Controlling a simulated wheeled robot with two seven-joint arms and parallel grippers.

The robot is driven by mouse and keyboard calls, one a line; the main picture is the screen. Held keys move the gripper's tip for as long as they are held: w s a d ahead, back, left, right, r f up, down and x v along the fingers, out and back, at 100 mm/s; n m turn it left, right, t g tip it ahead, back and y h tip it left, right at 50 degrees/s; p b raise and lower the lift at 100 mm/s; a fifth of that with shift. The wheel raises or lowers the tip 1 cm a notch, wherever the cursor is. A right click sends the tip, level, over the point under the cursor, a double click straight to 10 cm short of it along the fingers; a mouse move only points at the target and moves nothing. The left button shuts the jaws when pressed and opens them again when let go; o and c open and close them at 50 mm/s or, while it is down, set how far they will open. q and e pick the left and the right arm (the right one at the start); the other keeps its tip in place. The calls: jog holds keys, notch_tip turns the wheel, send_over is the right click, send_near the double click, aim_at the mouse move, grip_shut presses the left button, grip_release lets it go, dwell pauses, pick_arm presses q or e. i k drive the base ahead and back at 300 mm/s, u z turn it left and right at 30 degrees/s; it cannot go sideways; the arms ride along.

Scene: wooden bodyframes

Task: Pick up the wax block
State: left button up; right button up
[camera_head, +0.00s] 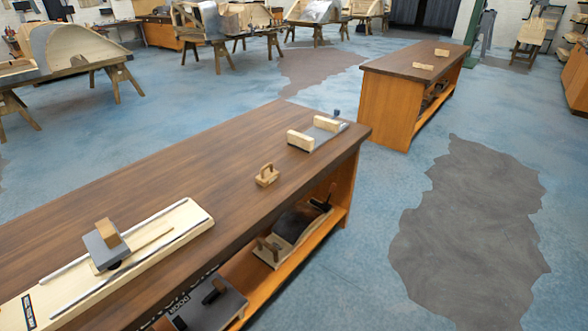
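I cannot tell for sure which thing is the wax block. On the near workbench, a small tan piece shaped like a block with a loop handle (267,176) sits near the right edge. Two pale cream blocks, one at the front (300,140) and one behind (327,123), lie by a grey plate at the bench's far right end. On the far bench are two more small pale blocks, one behind (441,52) and one in front (423,67). Neither gripper is in view.
The near workbench (160,160) carries a pale board with rails (170,225) and a grey sliding block (104,250). Its lower shelf (325,235) holds tools. A second bench (388,105) stands behind. Blue floor to the right is open, with a dark patch (470,230).

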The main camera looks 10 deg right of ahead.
aim_at(266, 178)
jog(key=z, duration=0.2)
jog(key=i, duration=0.9)
jog(key=u, duration=0.55)
jog(key=i, duration=0.5)
jog(key=u, duration=0.45)
